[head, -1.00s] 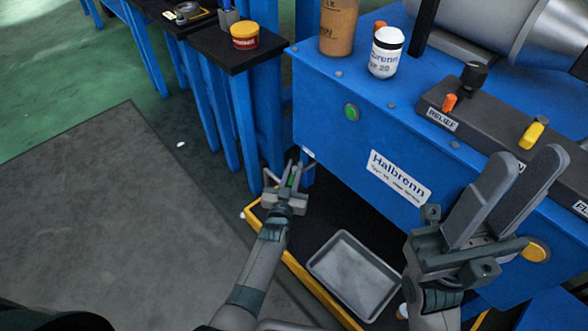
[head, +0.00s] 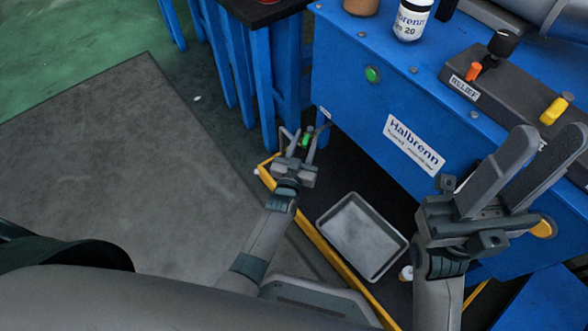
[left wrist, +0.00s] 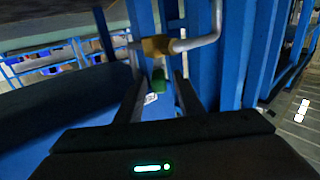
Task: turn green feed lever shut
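The green feed lever (head: 306,139) is small and sits low by the corner of the blue cabinet. In the left wrist view the lever (left wrist: 158,80) hangs below a brass fitting (left wrist: 157,45) on a bent grey pipe (left wrist: 205,40). My left gripper (head: 305,134) is open, with one finger on each side of the lever. In the left wrist view its fingers (left wrist: 156,86) stand apart, with gaps beside the lever. My right gripper (head: 551,138) is open and empty in front of the cabinet.
The blue cabinet (head: 365,105) carries a green button, orange and yellow levers and a white bottle (head: 411,20). A grey tray (head: 362,237) lies on the dark yellow-edged base below. Blue legs of a stand (head: 250,75) are close behind my left gripper. The floor at left is clear.

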